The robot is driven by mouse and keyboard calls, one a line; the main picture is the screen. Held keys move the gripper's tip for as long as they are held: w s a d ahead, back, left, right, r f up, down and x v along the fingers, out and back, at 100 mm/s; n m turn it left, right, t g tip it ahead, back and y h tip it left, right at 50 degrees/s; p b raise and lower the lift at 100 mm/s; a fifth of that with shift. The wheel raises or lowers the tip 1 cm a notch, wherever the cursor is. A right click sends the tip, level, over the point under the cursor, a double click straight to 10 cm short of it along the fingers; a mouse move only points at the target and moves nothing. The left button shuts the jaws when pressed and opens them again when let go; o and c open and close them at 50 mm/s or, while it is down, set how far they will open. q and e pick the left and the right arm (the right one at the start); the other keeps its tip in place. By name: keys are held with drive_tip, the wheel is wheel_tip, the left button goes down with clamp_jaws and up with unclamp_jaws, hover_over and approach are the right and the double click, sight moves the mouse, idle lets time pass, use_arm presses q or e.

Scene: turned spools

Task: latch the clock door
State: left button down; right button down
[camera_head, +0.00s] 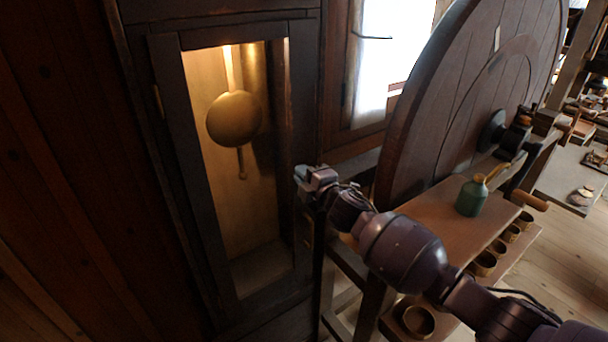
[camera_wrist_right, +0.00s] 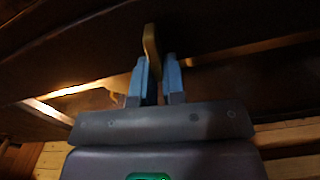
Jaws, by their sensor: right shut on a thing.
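The clock door (camera_head: 172,120) is a dark wooden frame around a glass pane, on the tall case at the left in the head view. It looks about flush with the case, but I cannot tell whether a small gap stays. The brass pendulum (camera_head: 234,118) hangs behind the glass. My right gripper (camera_head: 303,174) is at the door's right edge. In the wrist view my right gripper (camera_wrist_right: 157,66) has its blue fingers shut on a small brass-coloured latch piece (camera_wrist_right: 151,42), which sticks up between them. The latch is hidden in the head view. My left gripper is not in view.
A large wooden wheel (camera_head: 450,90) stands right of the clock, behind a bench shelf (camera_head: 430,212) with a green oil can (camera_head: 471,197). Several brass cups (camera_head: 485,263) sit lower. A bright window (camera_head: 385,60) is behind. Open floor lies at the far right.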

drive_tip(key=shift+f+n, duration=0.1)
drive_tip(key=shift+n, duration=0.5)
drive_tip(key=c, duration=1.2)
unclamp_jaws()
drive_tip(key=v, duration=1)
drive_tip(key=shift+s+d, duration=0.2)
drive_tip(key=shift+s, duration=0.15)
drive_tip(key=shift+d, duration=0.1)
